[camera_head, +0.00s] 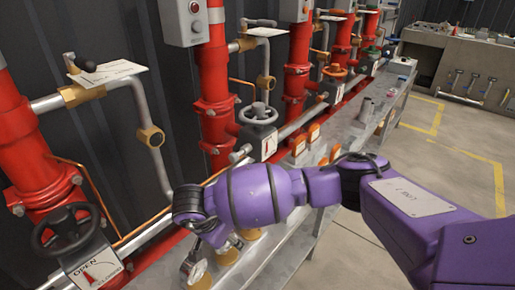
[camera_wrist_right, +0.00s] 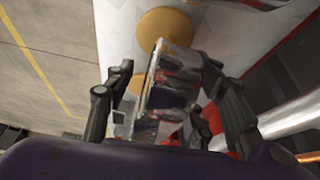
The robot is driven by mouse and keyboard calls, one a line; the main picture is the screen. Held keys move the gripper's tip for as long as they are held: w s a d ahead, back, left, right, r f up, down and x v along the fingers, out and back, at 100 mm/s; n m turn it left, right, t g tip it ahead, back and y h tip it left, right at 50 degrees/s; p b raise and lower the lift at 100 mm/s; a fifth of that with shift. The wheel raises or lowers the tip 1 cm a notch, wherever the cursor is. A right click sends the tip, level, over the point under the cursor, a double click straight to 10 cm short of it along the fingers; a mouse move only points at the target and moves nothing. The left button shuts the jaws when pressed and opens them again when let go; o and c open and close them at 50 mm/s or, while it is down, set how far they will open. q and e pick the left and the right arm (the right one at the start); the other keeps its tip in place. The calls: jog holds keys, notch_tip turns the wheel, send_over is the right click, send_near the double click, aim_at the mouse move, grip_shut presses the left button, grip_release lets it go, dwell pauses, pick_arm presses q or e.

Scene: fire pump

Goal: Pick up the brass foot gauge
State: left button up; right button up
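My right arm reaches in from the right in the head view. Its gripper (camera_head: 193,266) points down at the near end of the grey shelf, partly hidden by my wrist. Brass round pieces (camera_head: 228,256) stand on the shelf beside it. In the right wrist view the two dark fingers (camera_wrist_right: 168,90) are spread apart. A shiny, mirror-like body (camera_wrist_right: 172,82) lies between them, with a gap to the left finger; contact on the right is unclear. A brass disc (camera_wrist_right: 164,30) shows just beyond this body. I cannot tell whether they are one gauge. My left gripper is not in view.
Red pipes (camera_head: 212,75) and a black handwheel valve (camera_head: 70,232) line the wall left of my arm. Orange-topped pieces (camera_head: 298,147) stand farther along the grey shelf (camera_head: 350,128). Open floor (camera_head: 440,165) with yellow lines lies to the right.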

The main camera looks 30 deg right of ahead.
jog(key=shift+w+r, duration=0.1)
grip_shut()
jog(key=shift+r, duration=0.15)
